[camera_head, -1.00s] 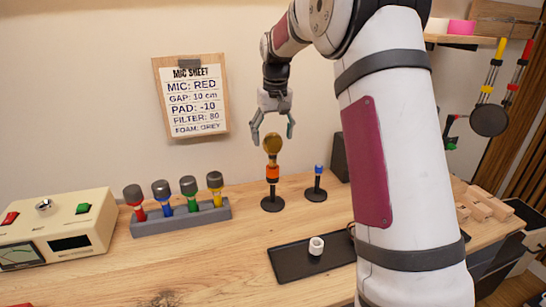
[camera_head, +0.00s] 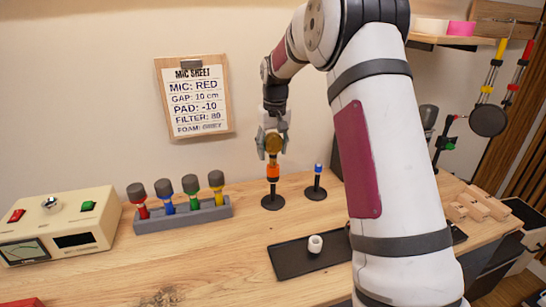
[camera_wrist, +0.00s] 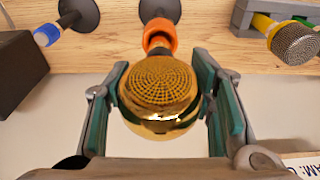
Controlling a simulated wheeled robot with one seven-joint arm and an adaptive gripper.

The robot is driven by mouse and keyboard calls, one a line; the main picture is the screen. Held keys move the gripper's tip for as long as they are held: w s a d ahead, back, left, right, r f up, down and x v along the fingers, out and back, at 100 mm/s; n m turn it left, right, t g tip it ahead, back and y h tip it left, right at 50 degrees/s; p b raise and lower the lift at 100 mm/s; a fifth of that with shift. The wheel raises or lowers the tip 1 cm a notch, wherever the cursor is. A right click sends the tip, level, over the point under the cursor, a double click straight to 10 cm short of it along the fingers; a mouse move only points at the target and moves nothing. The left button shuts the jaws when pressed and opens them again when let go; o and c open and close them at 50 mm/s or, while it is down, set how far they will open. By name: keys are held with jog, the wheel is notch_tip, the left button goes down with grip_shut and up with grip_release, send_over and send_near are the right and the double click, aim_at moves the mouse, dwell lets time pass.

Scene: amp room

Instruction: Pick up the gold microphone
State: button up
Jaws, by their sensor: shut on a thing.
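The gold microphone (camera_head: 274,145) stands upright in an orange-collared holder on a black round-based stand (camera_head: 272,202) on the wooden desk. My gripper (camera_head: 272,144) has come down over its round head from above, with a finger on either side. In the wrist view the gold mesh head (camera_wrist: 160,88) sits between the green-padded fingers of my gripper (camera_wrist: 160,105), which are shut on it. The orange collar (camera_wrist: 159,34) shows beyond the head. The lower part of the microphone is partly hidden by the head in the wrist view.
A small stand with a blue top (camera_head: 317,180) is close on the right. A grey rack (camera_head: 183,218) with several coloured microphones is to the left. A black tray (camera_head: 290,262) with a white ring (camera_head: 315,244) lies in front. A clipboard sheet (camera_head: 197,100) hangs behind.

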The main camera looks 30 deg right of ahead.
aim_at(274, 132)
jog(key=shift+r, duration=0.1)
jog(key=shift+w+r, duration=0.1)
jog(key=shift+r, duration=0.3)
jog(key=r, duration=0.1)
jog(key=r+b, duration=0.1)
jog(key=shift+s+d+r, duration=0.1)
jog(key=shift+s+r, duration=0.1)
jog(key=shift+r, duration=0.15)
jog(key=s+d, duration=0.2)
jog(key=s, duration=0.5)
jog(key=s+d+r, duration=0.1)
jog(key=s+d, duration=0.2)
jog(key=s, duration=0.5)
jog(key=shift+r+b, duration=0.2)
jog(key=shift+b, duration=0.2)
